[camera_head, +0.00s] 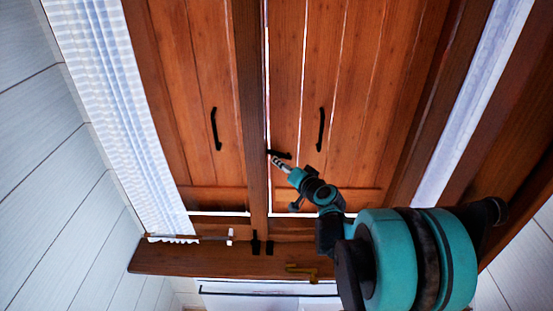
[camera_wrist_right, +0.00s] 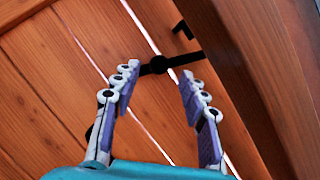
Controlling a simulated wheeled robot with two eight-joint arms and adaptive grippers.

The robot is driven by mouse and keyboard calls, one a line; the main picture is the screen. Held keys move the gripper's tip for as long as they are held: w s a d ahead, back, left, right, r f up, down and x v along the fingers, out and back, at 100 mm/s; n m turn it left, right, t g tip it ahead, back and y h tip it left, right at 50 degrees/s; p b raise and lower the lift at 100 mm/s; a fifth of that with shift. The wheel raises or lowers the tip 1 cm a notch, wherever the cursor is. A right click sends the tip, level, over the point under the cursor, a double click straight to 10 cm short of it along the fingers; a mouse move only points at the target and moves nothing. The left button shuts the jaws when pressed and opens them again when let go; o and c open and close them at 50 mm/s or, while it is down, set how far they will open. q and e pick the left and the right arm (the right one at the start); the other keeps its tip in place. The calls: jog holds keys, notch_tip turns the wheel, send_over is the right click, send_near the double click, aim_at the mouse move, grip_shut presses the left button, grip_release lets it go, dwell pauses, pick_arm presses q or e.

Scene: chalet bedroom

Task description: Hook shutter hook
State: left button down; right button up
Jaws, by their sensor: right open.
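Two brown wooden shutters stand in the head view, the left one (camera_head: 186,80) and the right one (camera_head: 345,80). The black shutter hook (camera_head: 284,155) is a short bar low on the right shutter, beside the dark middle post. In the right wrist view the hook (camera_wrist_right: 180,60) has a round boss and lies across a bright slit. A small black bracket (camera_wrist_right: 182,31) sits just above the bar, apart from it. My right gripper (camera_head: 277,161) is at the hook; in its wrist view the open fingers (camera_wrist_right: 160,71) are on either side of the boss. Contact cannot be told. My left gripper is out of view.
Black handles (camera_head: 215,128) and (camera_head: 321,129) are fixed to the shutters. A white curtain (camera_head: 120,110) hangs at the left. A wooden sill (camera_head: 200,262) with a brass-coloured handle (camera_head: 302,270) runs below. The thick middle post (camera_head: 250,90) stands close beside my fingers.

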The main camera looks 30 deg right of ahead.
jog(key=b+x, duration=0.1)
jog(key=x, duration=0.5)
jog(key=shift+f, duration=0.1)
grip_shut()
